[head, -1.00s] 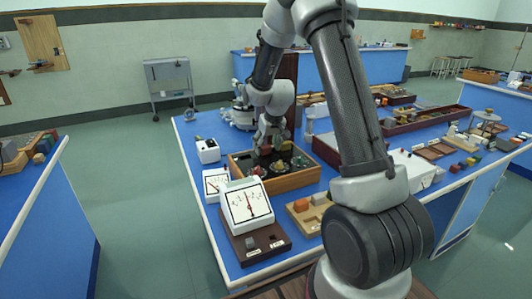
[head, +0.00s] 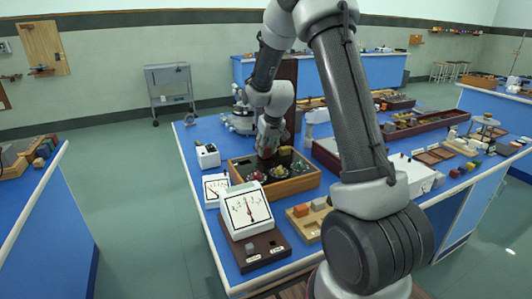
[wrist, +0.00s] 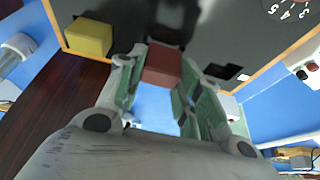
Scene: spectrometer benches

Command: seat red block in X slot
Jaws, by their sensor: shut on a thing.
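My gripper (wrist: 160,76) is shut on the red block (wrist: 162,62), which sits between its fingertips in the wrist view. In the head view my gripper (head: 268,150) points down over the back part of a wood-rimmed box with a dark panel (head: 291,187). The red block is hard to make out there. In the wrist view a dark opening (wrist: 221,71) lies in the panel just right of the block. I cannot read any X mark, nor tell whether the block touches the panel.
A yellow block (wrist: 88,37) stands on the panel left of my gripper. Round knobs (head: 254,176) sit on the panel's front part. A white dial meter (head: 246,207) and a smaller meter (head: 215,188) stand in front and left. A wooden tray (head: 303,228) holds blocks at front right.

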